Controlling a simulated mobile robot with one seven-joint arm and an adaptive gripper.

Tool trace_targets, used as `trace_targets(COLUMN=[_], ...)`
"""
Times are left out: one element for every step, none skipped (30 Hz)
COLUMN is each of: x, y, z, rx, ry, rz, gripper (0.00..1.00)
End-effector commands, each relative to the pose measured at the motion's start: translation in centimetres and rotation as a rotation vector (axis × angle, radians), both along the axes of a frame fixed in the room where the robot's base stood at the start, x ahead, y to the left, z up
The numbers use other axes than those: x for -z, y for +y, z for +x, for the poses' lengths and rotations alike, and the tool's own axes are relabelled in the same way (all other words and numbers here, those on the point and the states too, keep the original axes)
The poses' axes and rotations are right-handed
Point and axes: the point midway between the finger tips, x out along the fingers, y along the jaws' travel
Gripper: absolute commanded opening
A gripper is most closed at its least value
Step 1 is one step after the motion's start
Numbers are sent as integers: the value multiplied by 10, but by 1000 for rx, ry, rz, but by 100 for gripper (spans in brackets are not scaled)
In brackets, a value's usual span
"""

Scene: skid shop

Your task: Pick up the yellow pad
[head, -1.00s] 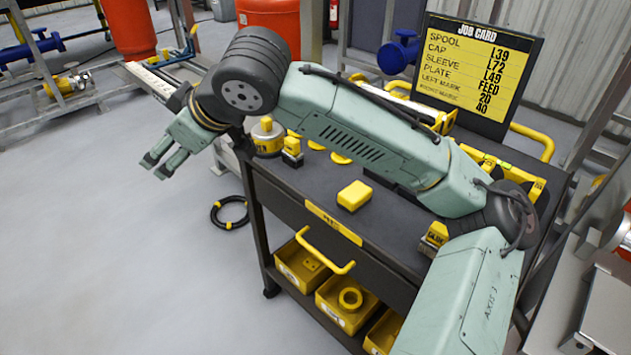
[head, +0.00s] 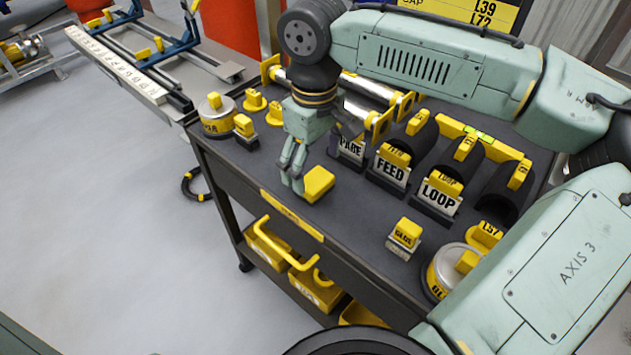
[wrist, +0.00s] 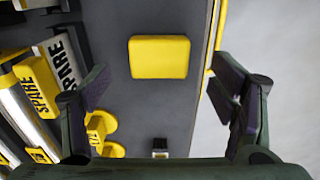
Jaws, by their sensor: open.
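The yellow pad (head: 319,184) is a small rounded block lying on the dark top of the cart (head: 350,240), near its front edge. My gripper (head: 292,180) points down just left of the pad in the head view. In the wrist view the pad (wrist: 159,57) lies beyond the fingertips, between the two lines of my open fingers. My gripper (wrist: 168,95) is empty there, with the fingers wide apart. I cannot tell the exact height of the fingertips above the cart top.
Holders marked FEED (head: 391,170) and LOOP (head: 440,195) stand right of the pad. A yellow-topped block (head: 404,238) and a round tin (head: 455,270) are nearer right. Another tin (head: 216,117) and a small yellow-topped block (head: 245,131) stand left. The cart's drawer handle (head: 310,258) juts out in front.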

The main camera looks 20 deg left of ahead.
Motion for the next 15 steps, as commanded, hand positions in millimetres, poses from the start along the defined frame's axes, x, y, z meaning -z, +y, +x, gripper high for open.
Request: trace_targets(x=[4, 7, 13, 18, 23, 29, 34, 38, 42, 45, 47, 48, 49, 50, 50], y=[-1, -1, -2, -2, -2, -2, -2, -2, -2, -2, -2, -2, -2, -1, -1], z=[0, 0, 0, 0, -1, -1, 0, 0, 0, 0, 0, 0, 0, 0, 0], rx=[0, 0, 0, 0, 0, -1, -1, -1, -1, -1, -1, -1, -1, -1, -1], ry=[-1, 0, 0, 0, 1, 1, 0, -1, -1, -1, -1, -1, -1, -1, -1], rz=[-3, -4, -4, -3, -5, -4, -2, -3, -1, 0, -1, 0, 0, 1, 1], gripper=[78, 78, 78, 78, 78, 78, 78, 78, 78, 78, 78, 78, 78, 78, 78])
